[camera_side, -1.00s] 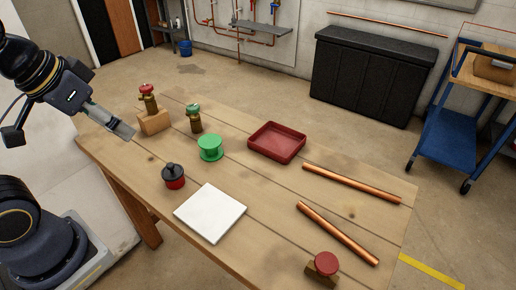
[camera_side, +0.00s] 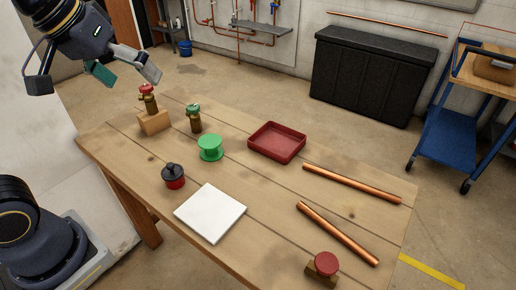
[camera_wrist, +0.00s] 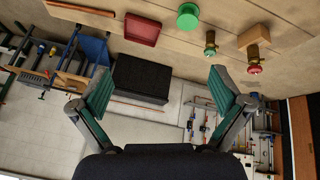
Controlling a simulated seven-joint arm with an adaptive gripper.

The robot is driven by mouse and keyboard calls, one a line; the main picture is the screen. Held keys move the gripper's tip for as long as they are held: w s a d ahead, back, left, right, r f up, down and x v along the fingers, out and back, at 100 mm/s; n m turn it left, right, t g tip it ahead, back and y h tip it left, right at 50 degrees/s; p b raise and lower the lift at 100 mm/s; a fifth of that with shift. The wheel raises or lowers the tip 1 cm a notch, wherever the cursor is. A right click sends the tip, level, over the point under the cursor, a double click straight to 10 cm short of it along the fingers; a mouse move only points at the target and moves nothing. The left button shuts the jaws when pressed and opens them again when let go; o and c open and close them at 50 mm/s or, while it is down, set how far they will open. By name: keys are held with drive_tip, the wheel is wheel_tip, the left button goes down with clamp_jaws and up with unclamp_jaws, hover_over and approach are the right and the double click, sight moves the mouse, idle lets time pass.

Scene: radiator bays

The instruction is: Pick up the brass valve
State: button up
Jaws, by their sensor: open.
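Two brass valves stand at the table's far left part. One has a red handwheel (camera_side: 148,98) and stands upright on a wooden block (camera_side: 154,122); it also shows in the wrist view (camera_wrist: 253,56). The other has a green handwheel (camera_side: 194,117) and stands on the table just right of the block; the wrist view shows it too (camera_wrist: 210,46). My gripper (camera_side: 124,72) is open and empty, above and left of the red-handled valve, apart from it. In the wrist view both fingers (camera_wrist: 160,82) are spread with nothing between them.
On the table are a green spool (camera_side: 210,148), a black and red pot (camera_side: 173,176), a white plate (camera_side: 210,213), a red tray (camera_side: 277,141), copper pipes (camera_side: 338,233) and a red-topped piece (camera_side: 326,264). Bare wood lies between them.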

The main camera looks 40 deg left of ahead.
drive_tip(key=w+d+r+g, duration=0.1)
drive_tip(key=w+d+r, duration=0.1)
drive_tip(key=w+d, duration=0.4)
drive_tip(key=w+d+f+g+h, duration=0.1)
drive_tip(key=w+d+f, duration=0.25)
drive_tip(key=d, duration=0.35)
drive_tip(key=w+d+f+g, duration=0.1)
drive_tip(key=w+d+f, duration=0.1)
drive_tip(key=w+d, duration=0.35)
drive_tip(key=m+g+y, duration=0.1)
drive_tip(key=m+g, duration=0.2)
drive_tip(key=m, duration=0.1)
hover_over(326, 264)
wheel_tip(326, 264, down, 17)
wheel_tip(326, 264, down, 11)
drive_tip(key=shift+r, duration=0.1)
drive_tip(key=f, duration=0.5)
drive_tip(key=shift+w+f, duration=0.2)
drive_tip(key=shift+f, duration=0.15)
drive_tip(key=shift+c, duration=0.3)
